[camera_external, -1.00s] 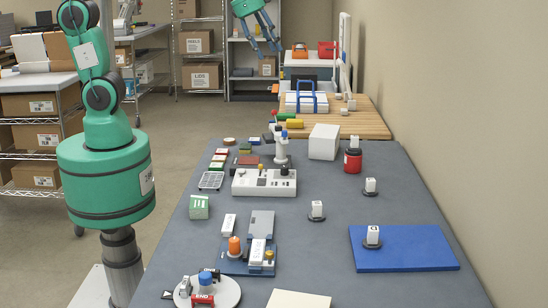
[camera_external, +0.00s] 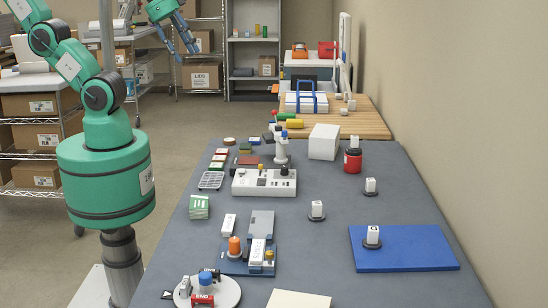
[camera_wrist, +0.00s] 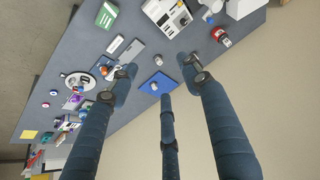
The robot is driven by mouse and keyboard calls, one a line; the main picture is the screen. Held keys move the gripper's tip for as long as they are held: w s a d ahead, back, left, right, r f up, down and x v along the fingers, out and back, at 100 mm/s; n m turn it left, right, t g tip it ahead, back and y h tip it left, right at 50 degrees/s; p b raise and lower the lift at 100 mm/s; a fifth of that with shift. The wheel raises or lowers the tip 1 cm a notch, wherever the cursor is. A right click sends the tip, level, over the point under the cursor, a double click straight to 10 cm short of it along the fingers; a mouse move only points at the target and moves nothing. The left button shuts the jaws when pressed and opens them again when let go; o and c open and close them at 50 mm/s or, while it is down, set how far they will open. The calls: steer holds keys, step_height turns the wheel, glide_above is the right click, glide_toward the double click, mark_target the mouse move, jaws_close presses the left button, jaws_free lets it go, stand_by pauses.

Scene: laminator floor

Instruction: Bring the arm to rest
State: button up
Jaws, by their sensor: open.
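My gripper (camera_external: 178,40) is raised in the air at the top left of the external view, beyond the far left of the grey table (camera_external: 330,190). Its blue fingers are spread apart and hold nothing. In the wrist view the fingers (camera_wrist: 155,85) reach up from the bottom edge, apart, with the table well beyond them. My green arm stands at the left, with its upper links leaning left and partly cut off by the top edge. No finger touches anything.
The table holds a white control box (camera_external: 264,184), a blue mat (camera_external: 402,250), a white block (camera_external: 324,142), a red-and-black jar (camera_external: 353,160) and a round white turntable (camera_external: 230,291). Wire shelves with cartons (camera_external: 37,137) stand behind my arm at left. Air around the gripper looks clear.

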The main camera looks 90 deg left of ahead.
steer(key=shift+s+f, duration=0.1)
stand_by(0.3)
step_height(320, 180, down, 5)
steer(key=b, duration=0.5)
